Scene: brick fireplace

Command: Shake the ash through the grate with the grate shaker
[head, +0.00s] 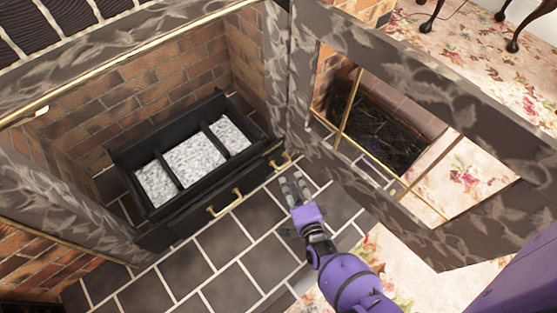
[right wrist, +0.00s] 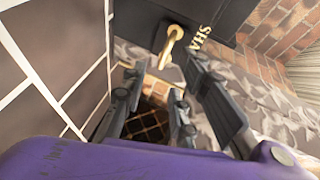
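The black grate (head: 116,158) sits inside the brick fireplace, with pale grey ash (head: 194,160) between its bars. The brass grate shaker handle (head: 281,161) sticks out from the right part of the black front. In the right wrist view the handle (right wrist: 172,42) shows beside gold letters reading "SHA" on black. My right gripper (head: 292,182) is just in front of the shaker handle and apart from it. Its fingers (right wrist: 160,78) are spread and empty, with the handle beyond their tips. My left gripper is not in view.
A brass drawer handle (head: 225,203) is on the black front, left of the shaker. A large marbled frame with an opening (head: 420,100) stands close on the right of my right arm. The dark tiled hearth (head: 225,240) in front is clear.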

